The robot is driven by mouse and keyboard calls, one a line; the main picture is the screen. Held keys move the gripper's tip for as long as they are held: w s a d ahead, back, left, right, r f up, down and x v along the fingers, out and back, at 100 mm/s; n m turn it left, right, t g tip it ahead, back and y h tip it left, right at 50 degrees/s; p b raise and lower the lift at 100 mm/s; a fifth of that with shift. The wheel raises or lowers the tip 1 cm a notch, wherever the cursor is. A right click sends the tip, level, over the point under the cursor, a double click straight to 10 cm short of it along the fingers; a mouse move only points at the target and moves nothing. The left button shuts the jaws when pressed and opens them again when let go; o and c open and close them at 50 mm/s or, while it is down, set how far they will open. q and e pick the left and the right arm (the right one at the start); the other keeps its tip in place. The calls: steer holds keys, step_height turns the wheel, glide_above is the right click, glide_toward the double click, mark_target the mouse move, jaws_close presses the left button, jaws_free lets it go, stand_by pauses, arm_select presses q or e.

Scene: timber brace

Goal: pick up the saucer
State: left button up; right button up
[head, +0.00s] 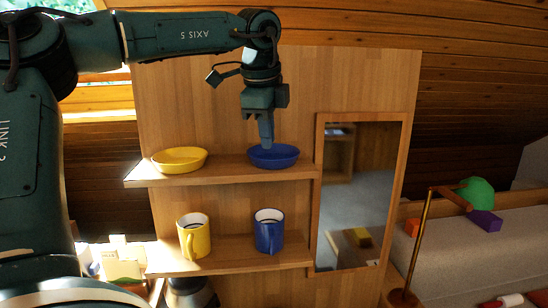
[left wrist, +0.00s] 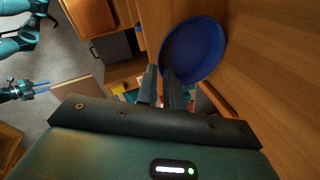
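A blue saucer (head: 273,155) rests on the upper shelf at its right end. It also shows in the left wrist view (left wrist: 205,42). A yellow saucer (head: 180,159) rests on the same shelf to the left. My left gripper (head: 267,146) points down at the blue saucer, its fingertips at the saucer. In the left wrist view the two fingers (left wrist: 161,72) stand apart with a narrow gap, at the saucer's near rim; one overlaps the rim and the other lies outside it. A teal gripper (left wrist: 42,87), apparently my right one, shows small at the left there; its opening is unclear.
A yellow mug (head: 194,237) and a blue mug (head: 269,232) stand on the lower shelf (head: 225,262). A framed mirror (head: 352,205) is right of the shelves. The upper shelf (head: 228,172) is clear between the saucers.

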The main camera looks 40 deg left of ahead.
mark_target(271, 172)
arm_select(q)
steer(key=p+x, duration=0.2)
steer(key=x, duration=0.3)
steer(key=shift+w+f, duration=0.1)
steer(key=shift+f, duration=0.3)
steer(key=shift+d, duration=0.1)
arm_select(e)
steer(key=shift+w+d+r, duration=0.2)
steer(key=shift+r, duration=0.2)
arm_select(q)
jaws_close()
